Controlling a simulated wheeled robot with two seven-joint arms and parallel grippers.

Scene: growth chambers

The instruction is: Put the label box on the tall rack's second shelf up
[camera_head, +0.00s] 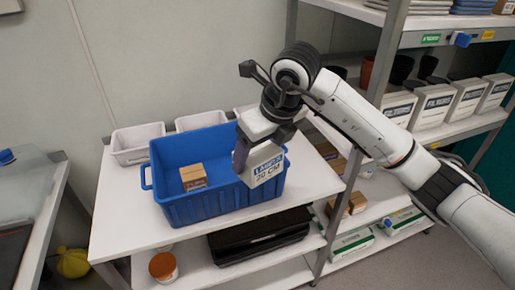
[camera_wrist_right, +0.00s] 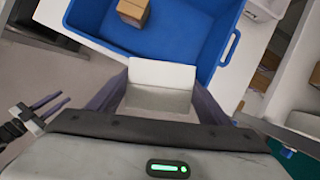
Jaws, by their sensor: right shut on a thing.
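The label box (camera_head: 262,167) is white with a blue label stripe reading "20 CM". My right gripper (camera_head: 243,150) is shut on it and holds it tilted above the right part of the blue crate. In the right wrist view the white box (camera_wrist_right: 161,76) sits between the two fingers. The tall rack (camera_head: 388,48) stands at the right, with a shelf of white filter boxes (camera_head: 432,106), a higher shelf of stacked flat items and a low shelf. My left gripper (camera_wrist_right: 50,108) shows small at the left of the right wrist view, its two fingers apart and empty.
The blue crate (camera_head: 215,208) stands on a white table with a small cardboard box (camera_head: 193,177) inside. White bins (camera_head: 137,140) stand behind it. Dark pots (camera_head: 401,68) stand behind the filter boxes. My right arm crosses in front of the rack.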

